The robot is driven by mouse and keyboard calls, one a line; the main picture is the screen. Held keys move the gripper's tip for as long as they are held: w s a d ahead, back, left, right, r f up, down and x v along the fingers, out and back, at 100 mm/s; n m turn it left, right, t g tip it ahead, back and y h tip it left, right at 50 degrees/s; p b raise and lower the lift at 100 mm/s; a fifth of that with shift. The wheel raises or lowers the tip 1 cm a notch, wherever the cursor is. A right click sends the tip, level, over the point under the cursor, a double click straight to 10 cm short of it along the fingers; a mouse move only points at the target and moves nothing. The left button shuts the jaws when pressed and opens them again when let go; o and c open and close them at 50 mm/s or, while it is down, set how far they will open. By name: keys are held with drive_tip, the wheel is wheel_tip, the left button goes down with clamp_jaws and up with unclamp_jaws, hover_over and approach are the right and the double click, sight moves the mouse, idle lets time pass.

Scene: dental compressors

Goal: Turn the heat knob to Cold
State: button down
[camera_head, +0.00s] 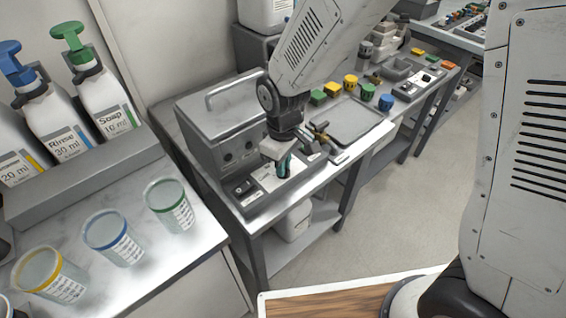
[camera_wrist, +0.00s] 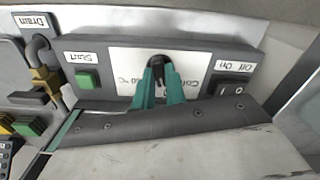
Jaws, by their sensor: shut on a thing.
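The heat knob (camera_wrist: 156,62) is a small black knob on a white label plate (camera_wrist: 125,62) on the front of a grey machine. The plate reads "Cold" on one side and a °C figure on the other, upside down in the wrist view. My gripper (camera_wrist: 159,75) has teal fingers shut on the knob, which hide much of it and part of the label. Where the knob points cannot be told. In the head view my gripper (camera_head: 284,166) reaches down to the panel of the machine (camera_head: 225,125), and the knob is hidden there.
Beside the knob are an off/on switch (camera_wrist: 232,89) and a green Start button (camera_wrist: 87,79). A drain valve (camera_wrist: 43,75) is farther along. A metal tray (camera_head: 352,120) and several coloured-capped pots stand to the right. Cups and pump bottles (camera_head: 62,120) stand at left.

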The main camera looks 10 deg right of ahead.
drive_tip(key=n, duration=0.4)
drive_tip(key=shift+n, duration=2.2)
drive_tip(key=c, duration=1.4)
unclamp_jaws()
drive_tip(key=shift+c, duration=0.2)
wheel_tip(320, 180, up, 8)
drive_tip(key=shift+f, duration=0.1)
